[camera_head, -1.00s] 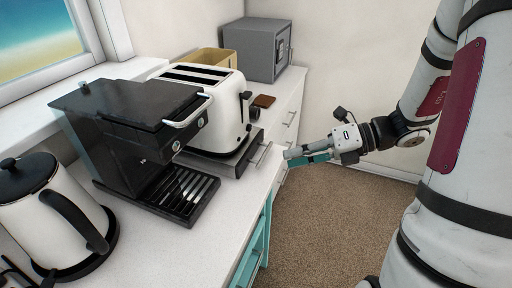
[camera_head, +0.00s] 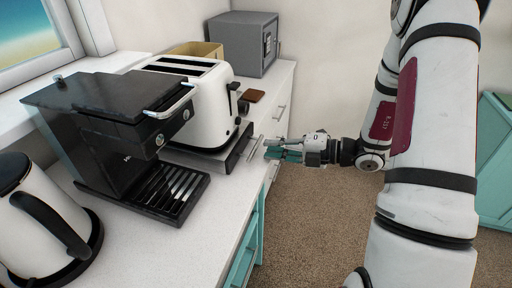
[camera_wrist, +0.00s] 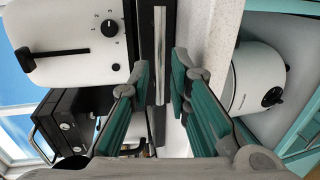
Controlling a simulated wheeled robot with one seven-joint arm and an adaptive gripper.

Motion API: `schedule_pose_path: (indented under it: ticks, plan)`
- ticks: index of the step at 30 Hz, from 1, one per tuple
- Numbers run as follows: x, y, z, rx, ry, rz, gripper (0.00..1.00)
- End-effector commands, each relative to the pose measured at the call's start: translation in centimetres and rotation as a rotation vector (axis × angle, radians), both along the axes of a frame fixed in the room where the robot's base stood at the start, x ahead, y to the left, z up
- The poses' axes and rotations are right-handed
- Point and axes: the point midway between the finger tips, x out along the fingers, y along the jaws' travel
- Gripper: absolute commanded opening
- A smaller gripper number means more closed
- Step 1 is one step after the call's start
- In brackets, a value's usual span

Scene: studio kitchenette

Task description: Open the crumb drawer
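The white toaster (camera_head: 205,95) stands on the counter, and it also shows in the wrist view (camera_wrist: 70,45). Its flat crumb drawer (camera_head: 233,154) is at the base, with a silver bar handle (camera_head: 254,148) facing the counter's front edge. The drawer looks shut. My gripper (camera_head: 268,148) is just right of the handle, its teal fingers pointing at it. In the wrist view my gripper (camera_wrist: 160,80) is open, and the handle bar (camera_wrist: 160,55) appears in the gap between the fingers. I see no contact, and cannot tell whether the fingertips reach around the bar.
A black coffee machine (camera_head: 110,130) and a white kettle (camera_head: 40,225) stand left of the toaster. A grey safe (camera_head: 243,43), a tan box (camera_head: 197,50) and a brown item (camera_head: 253,96) are behind it. A white rounded appliance (camera_wrist: 255,75) shows below the counter edge. Carpeted floor (camera_head: 310,220) is clear.

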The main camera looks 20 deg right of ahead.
Motion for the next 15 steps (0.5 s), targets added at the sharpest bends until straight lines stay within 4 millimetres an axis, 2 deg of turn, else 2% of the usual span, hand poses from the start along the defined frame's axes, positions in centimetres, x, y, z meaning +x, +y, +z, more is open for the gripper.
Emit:
schedule_pose_path:
  ticks: [6, 15]
  plan:
    - [2.3, 2.8, -0.7, 0.0, 0.0, 0.003, 0.18]
    - [3.4, 4.1, -1.1, -0.001, -0.001, 0.001, 0.18]
